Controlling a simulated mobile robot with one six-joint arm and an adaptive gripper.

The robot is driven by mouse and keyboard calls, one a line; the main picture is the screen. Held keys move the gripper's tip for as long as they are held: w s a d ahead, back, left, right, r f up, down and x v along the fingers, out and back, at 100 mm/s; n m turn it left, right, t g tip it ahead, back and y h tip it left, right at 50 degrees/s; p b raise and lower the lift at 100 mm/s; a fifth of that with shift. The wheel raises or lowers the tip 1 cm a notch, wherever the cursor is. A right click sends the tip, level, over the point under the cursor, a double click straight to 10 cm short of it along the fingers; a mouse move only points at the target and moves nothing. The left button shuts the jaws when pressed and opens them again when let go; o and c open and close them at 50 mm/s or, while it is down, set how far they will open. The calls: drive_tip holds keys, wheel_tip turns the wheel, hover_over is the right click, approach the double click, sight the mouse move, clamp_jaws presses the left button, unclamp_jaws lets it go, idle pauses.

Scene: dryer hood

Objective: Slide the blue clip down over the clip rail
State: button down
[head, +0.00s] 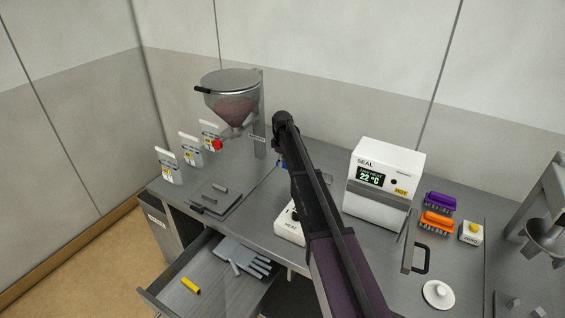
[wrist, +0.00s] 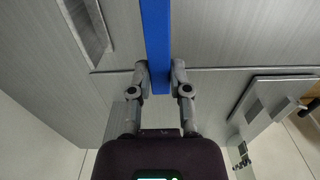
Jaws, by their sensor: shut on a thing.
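The blue clip (wrist: 157,40) is a long straight blue bar in the wrist view, running up out of the top of the picture. My gripper (wrist: 160,78) is shut on it, with one fingertip on each side of its lower end. In the head view only a small blue piece of the clip (head: 284,164) shows beside my dark arm, above the worktop. My arm covers most of the gripper there. I cannot make out the clip rail for certain in either view.
A steel hopper (head: 232,100) stands behind left and a white SEAL unit (head: 385,185) stands right of my arm. A white HEAT box (head: 289,228) sits by the arm. A flat plate (head: 222,201) lies left. The open drawer (head: 205,305) holds a glove and a yellow stick.

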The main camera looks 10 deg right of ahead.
drive_tip(key=shift+w+d, duration=0.1)
drive_tip(key=shift+w, duration=0.05)
drive_tip(key=shift+w+d+f+b, duration=0.25)
drive_tip(key=shift+w+d, duration=0.65)
drive_tip(key=shift+w, duration=0.25)
drive_tip(key=shift+w+d+f+b, duration=0.3)
drive_tip(key=shift+w+d, duration=0.55)
drive_tip(key=shift+w, duration=0.3)
drive_tip(key=shift+w+d+f+b, duration=0.25)
drive_tip(key=shift+w+d, duration=0.65)
drive_tip(key=shift+w, duration=0.25)
drive_tip(key=shift+f+b, duration=1.2)
drive_tip(key=shift+f, duration=0.1)
drive_tip(key=shift+a, duration=0.1)
drive_tip(key=shift+c, duration=2.4)
unclamp_jaws()
drive_tip(key=shift+r, duration=0.2)
